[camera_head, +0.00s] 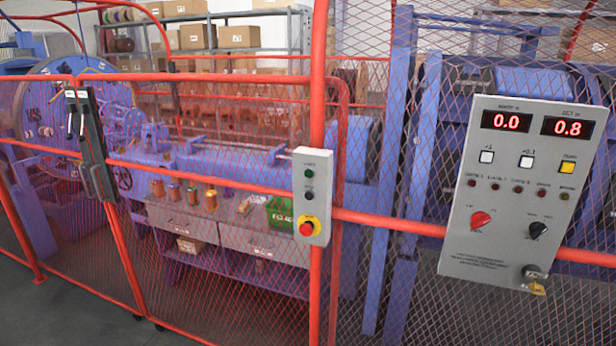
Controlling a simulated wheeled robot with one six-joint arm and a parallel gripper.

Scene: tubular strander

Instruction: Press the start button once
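A narrow grey button box (325,190) is mounted on an orange fence post in the middle of the view. A green button (309,174) sits at its top under a small label too blurred to read; it looks like the start button. A dark button (308,196) is below it. A red mushroom button (306,228) on a yellow ring is at the bottom. Nothing covers these buttons. My gripper is not in view.
A larger grey control panel (505,262) at right has red displays reading 0.0 and 0.8, small buttons, a red knob and a black knob. An orange mesh fence with a dark latch (92,145) separates me from the blue machine (260,168). Grey floor shows at lower left.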

